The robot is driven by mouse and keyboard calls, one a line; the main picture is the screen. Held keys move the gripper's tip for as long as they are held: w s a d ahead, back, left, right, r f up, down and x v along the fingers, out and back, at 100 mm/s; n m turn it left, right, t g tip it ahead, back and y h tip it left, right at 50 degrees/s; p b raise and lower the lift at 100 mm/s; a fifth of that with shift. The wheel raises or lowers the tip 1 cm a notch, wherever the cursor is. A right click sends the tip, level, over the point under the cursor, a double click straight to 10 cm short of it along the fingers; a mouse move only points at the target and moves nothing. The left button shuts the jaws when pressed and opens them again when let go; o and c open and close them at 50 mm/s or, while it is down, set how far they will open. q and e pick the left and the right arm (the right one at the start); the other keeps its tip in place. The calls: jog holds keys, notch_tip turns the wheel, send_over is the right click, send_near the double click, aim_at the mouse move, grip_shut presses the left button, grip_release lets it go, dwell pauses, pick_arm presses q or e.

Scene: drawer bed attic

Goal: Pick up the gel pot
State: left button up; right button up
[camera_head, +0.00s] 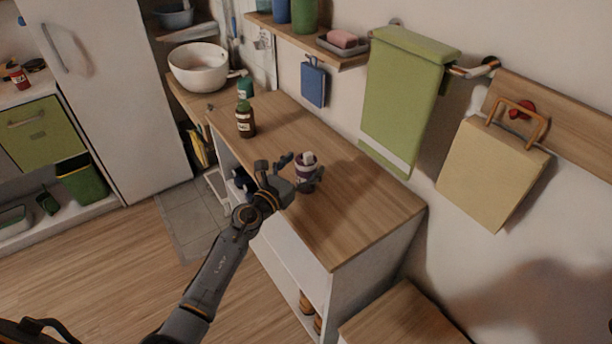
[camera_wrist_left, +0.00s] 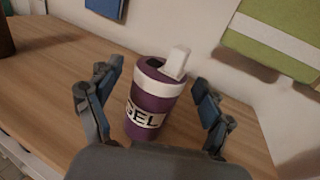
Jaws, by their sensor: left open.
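The gel pot (camera_wrist_left: 152,100) is a purple cup with a white band, a label reading "GEL" and a white piece sticking out of its top. It stands upright on the wooden counter (camera_head: 370,208). In the head view the gel pot (camera_head: 306,168) is partly hidden by my left gripper (camera_head: 300,176). In the left wrist view my left gripper (camera_wrist_left: 152,95) is open, with one finger on each side of the pot. Gaps show between the pot and both fingers. The pot's lower edge is close to the gripper's palm in the picture. My right gripper is not in view.
A brown bottle (camera_head: 245,122) and a green bottle (camera_head: 245,88) stand farther back on the counter, near a white bowl (camera_head: 198,66). A green towel (camera_head: 402,100) hangs on the wall behind. The counter's right end is clear.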

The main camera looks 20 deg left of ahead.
pick_arm(q)
jog(key=shift+x, duration=0.8)
jog(key=shift+s, duration=0.1)
jog(key=shift+c, duration=1.1)
jog(key=shift+r, duration=0.1)
jog(key=c, duration=1.1)
jog(key=shift+c, duration=0.2)
